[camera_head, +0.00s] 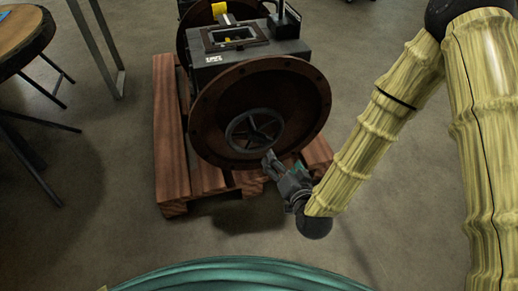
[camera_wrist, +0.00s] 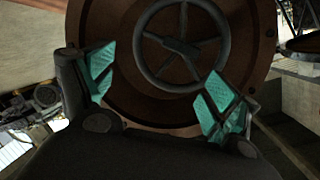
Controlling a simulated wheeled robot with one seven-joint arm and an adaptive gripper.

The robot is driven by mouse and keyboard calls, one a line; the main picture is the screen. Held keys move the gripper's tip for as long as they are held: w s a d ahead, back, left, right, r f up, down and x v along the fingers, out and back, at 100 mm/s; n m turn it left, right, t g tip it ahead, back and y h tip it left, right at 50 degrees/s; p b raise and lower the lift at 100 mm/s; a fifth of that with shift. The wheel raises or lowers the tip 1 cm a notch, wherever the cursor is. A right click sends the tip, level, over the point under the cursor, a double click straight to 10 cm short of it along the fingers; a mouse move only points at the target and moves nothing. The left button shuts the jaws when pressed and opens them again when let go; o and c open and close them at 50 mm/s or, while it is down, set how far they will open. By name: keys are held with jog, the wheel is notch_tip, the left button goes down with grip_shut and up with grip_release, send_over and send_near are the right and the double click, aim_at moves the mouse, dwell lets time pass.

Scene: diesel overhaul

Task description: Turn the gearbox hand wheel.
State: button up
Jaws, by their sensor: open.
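The gearbox hand wheel (camera_head: 254,131) is a dark grey spoked ring on the front of a round, rust-brown gearbox flange (camera_head: 305,92). My gripper (camera_head: 268,158) is just below the wheel's lower rim in the head view, pointing up toward it. In the wrist view the hand wheel (camera_wrist: 180,84) is ahead, past the fingertips and slightly above the line between them. My gripper (camera_wrist: 158,80) is open there, with teal pads on both fingers and nothing between them. A gap to the wheel seems to show, but its depth is hard to tell.
The gearbox stands on a reddish wooden pallet (camera_head: 170,140). A yellow part (camera_head: 219,8) sits on its top. A round wooden table (camera_head: 20,30) with thin metal legs is at the upper left. Grey floor (camera_head: 400,215) is open at the right and front.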

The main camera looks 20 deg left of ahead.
aim_at(260, 139)
jog(key=w+a+b, duration=0.3)
jog(key=b, duration=0.1)
jog(key=w+a+f+t+y+b, duration=0.1)
jog(key=w+a+b, duration=0.2)
jog(key=a+b, duration=0.1)
jog(key=w+a+t+b, duration=0.1)
jog(key=w+a+b, duration=0.2)
jog(key=w+b, duration=0.1)
jog(key=shift+w+a+f+m+y, duration=0.1)
jog(key=shift+a+f+m+y, duration=0.2)
jog(key=shift+a+y, duration=0.1)
jog(key=shift+d+r, duration=0.1)
jog(key=shift+r, duration=0.05)
jog(key=c, duration=1.3)
jog(key=shift+r, duration=0.1)
jog(key=shift+c, duration=0.7)
